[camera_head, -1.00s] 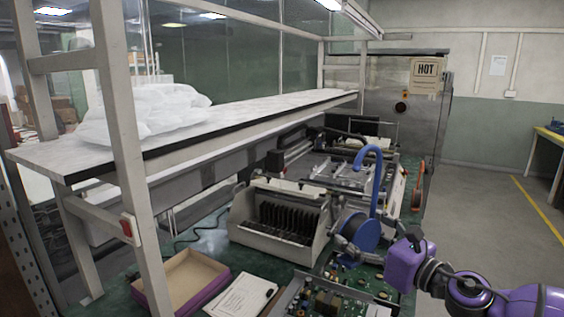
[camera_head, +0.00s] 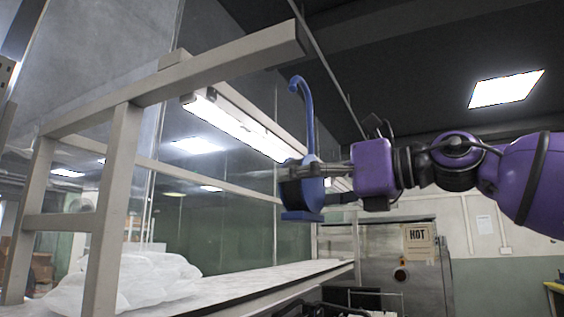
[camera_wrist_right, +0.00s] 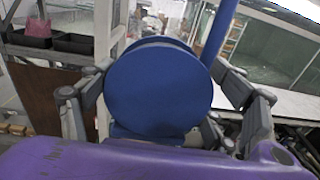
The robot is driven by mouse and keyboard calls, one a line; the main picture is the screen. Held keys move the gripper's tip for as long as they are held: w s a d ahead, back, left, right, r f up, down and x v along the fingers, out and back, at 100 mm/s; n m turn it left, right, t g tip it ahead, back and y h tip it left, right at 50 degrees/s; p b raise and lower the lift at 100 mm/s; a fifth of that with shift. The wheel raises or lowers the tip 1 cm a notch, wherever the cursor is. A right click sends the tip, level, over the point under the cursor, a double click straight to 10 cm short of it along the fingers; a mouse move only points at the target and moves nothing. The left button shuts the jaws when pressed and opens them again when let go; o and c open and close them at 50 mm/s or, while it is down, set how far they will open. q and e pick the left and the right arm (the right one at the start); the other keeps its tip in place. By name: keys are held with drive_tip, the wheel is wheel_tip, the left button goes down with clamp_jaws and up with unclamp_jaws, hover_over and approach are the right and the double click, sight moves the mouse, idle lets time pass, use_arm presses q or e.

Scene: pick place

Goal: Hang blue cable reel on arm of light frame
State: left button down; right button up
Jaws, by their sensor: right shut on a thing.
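The blue cable reel (camera_head: 311,188) has a tall hooked handle on top and a flat foot below. My right gripper (camera_head: 325,175) is shut on it and holds it upright in the air, in front of the light frame. The reel's round blue face (camera_wrist_right: 158,88) fills the middle of the right wrist view, with a gripper finger at each side. The light frame (camera_head: 125,165) is pale metal; its upper arm (camera_head: 225,70) reaches to the right, its end above and close to the hook in the picture. Whether they touch cannot be told. My left gripper is not in view.
A lit tube lamp (camera_head: 240,130) hangs under the frame behind the reel. A shelf (camera_head: 240,285) below carries a white plastic bag (camera_head: 125,280). A metal cabinet with a HOT sign (camera_head: 419,237) stands at the back right.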

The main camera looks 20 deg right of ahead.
drive_tip(key=s+a+r+y, duration=0.1)
drive_tip(key=s+a, duration=0.8)
drive_tip(key=a, duration=0.2)
drive_tip(key=shift+s+a+n+g+p, duration=0.15)
drive_tip(key=shift+s+n+g+p, duration=0.2)
drive_tip(key=shift+n+g, duration=0.05)
idle(0.8)
drive_tip(key=o, duration=1.4)
drive_tip(key=shift+o, duration=1.4)
drive_tip(key=shift+f, duration=0.1)
